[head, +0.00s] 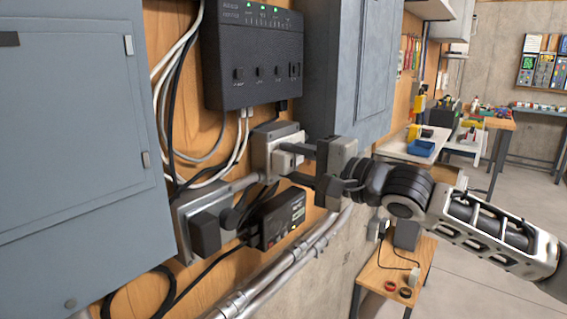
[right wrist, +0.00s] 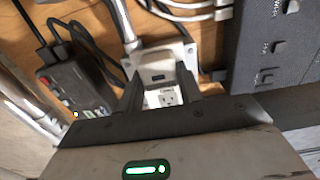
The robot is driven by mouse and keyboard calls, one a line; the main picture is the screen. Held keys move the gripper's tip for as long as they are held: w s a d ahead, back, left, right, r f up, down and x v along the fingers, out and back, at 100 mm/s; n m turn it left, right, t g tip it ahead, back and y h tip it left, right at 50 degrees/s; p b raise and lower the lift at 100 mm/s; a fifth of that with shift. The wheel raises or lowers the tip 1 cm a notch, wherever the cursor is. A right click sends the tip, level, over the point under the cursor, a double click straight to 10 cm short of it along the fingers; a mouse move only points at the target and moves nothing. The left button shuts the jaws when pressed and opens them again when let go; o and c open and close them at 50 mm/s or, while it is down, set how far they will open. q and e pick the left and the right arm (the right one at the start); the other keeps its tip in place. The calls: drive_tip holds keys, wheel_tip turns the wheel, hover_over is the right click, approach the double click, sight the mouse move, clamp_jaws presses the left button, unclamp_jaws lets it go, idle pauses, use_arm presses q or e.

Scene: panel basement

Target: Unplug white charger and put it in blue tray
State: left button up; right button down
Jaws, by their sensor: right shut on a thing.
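The white charger (head: 288,158) is at the metal outlet box (head: 266,150) on the wooden panel, partly hidden by my fingers. My right gripper (head: 292,163) is shut on it, one finger above and one below. In the right wrist view my right gripper (right wrist: 160,92) has its fingers on either side of the charger (right wrist: 157,76), which shows a dark slot. I cannot tell whether the charger is fully seated. The blue tray (head: 420,148) lies on a bench in the background at right. My left gripper is not in view.
A black hub (head: 255,55) with green lights hangs above. A black adapter (head: 206,233) and black power box (head: 282,218) sit below among cables. Grey cabinets (head: 75,130) flank the panel. A low wooden table (head: 385,275) stands at lower right; floor is free beyond.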

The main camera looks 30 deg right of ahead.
sight(294, 163)
drive_tip(key=shift+s+d+f+b, duration=0.15)
drive_tip(key=shift+s+d+b, duration=0.2)
drive_tip(key=shift+s+b, duration=0.5)
drive_tip(key=shift+b, duration=0.15)
drive_tip(key=shift+b+v, duration=1.05)
drive_tip(key=shift+b, duration=0.05)
drive_tip(key=shift+s+d, duration=0.1)
drive_tip(key=shift+s, duration=0.15)
drive_tip(key=shift+p+v, duration=0.55)
drive_tip(key=shift+v, duration=0.25)
